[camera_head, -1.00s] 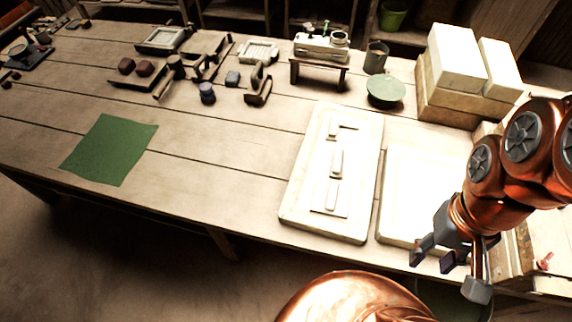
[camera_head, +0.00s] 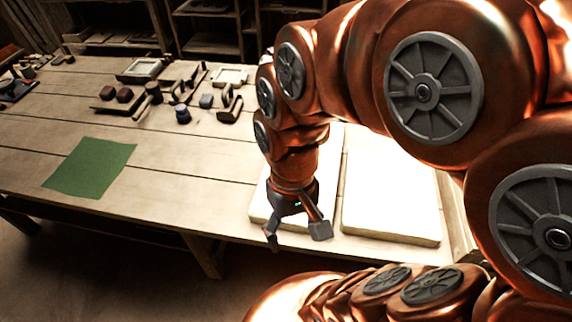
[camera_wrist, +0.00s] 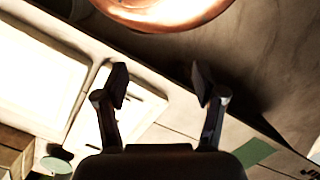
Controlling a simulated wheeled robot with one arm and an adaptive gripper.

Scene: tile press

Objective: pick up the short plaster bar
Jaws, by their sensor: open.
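The short plaster bar cannot be picked out now. My arm covers most of the pale slab (camera_head: 261,205) where bars lay in the earlier head view. In the wrist view that slab (camera_wrist: 150,103) is partly behind one finger, and faint pale shapes on it are too washed out to tell apart. My gripper (camera_head: 296,237) is open and empty, near the slab's front end by the table's front edge. In the wrist view the gripper (camera_wrist: 160,82) has its fingers wide apart, with nothing between them.
A blank pale slab (camera_head: 390,200) lies to the right. A green cloth (camera_head: 90,167) lies on the left of the table (camera_head: 190,185). Wooden tools and small blocks (camera_head: 183,113) stand at the back. The table between cloth and slab is clear.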

